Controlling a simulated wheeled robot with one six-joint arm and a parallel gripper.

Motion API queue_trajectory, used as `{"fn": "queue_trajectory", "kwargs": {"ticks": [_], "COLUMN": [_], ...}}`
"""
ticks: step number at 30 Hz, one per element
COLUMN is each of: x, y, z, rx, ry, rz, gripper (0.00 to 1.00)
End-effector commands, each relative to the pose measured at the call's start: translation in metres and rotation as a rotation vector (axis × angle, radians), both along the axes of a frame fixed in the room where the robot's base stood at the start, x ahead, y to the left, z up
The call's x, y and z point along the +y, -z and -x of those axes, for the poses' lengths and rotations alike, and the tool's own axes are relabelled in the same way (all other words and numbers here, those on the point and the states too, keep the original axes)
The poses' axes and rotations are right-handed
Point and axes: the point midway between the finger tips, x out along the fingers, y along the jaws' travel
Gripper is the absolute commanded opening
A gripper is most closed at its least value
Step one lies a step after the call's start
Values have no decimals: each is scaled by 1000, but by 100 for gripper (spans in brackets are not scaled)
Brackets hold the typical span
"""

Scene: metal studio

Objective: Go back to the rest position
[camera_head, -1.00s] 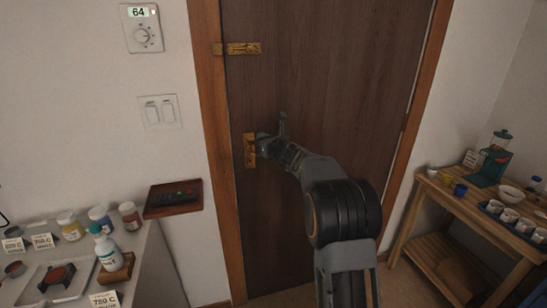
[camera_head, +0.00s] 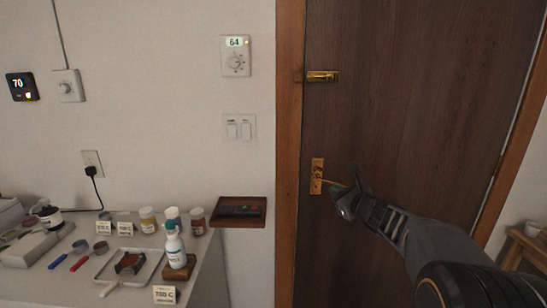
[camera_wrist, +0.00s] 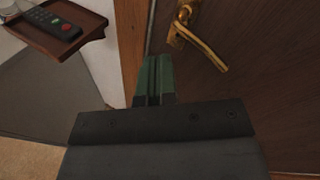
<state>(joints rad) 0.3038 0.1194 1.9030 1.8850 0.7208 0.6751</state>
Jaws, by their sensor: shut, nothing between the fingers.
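My gripper (camera_head: 350,190) is in front of the brown wooden door (camera_head: 400,110), just right of the brass door handle (camera_head: 317,178). In the wrist view my gripper's fingers (camera_wrist: 154,80) are together with nothing between them. The brass handle (camera_wrist: 198,42) is above and to the right of the fingers there, and its lever slants down to the right. The fingers look apart from the lever in that view. The door appears closed in its frame. Part of the lever is hidden or small beside the gripper in the head view.
A brass bolt (camera_head: 322,76) is higher on the door. A wall shelf with a remote (camera_head: 240,210) is left of the frame. A counter (camera_head: 205,265) with jars, a pump bottle (camera_head: 175,246) and a tray stands at the lower left. A wooden table (camera_head: 528,245) is at the right edge.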

Motion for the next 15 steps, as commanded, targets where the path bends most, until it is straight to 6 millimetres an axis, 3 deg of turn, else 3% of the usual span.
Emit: {"fn": "queue_trajectory", "kwargs": {"ticks": [3, 9, 15], "x": [26, 64, 64], "y": [35, 69, 79], "z": [34, 122, 214], "rx": [35, 32, -18], "ry": [-208, -695, -1204], "rz": [360, 980, 1495], "gripper": [0, 0, 0]}}
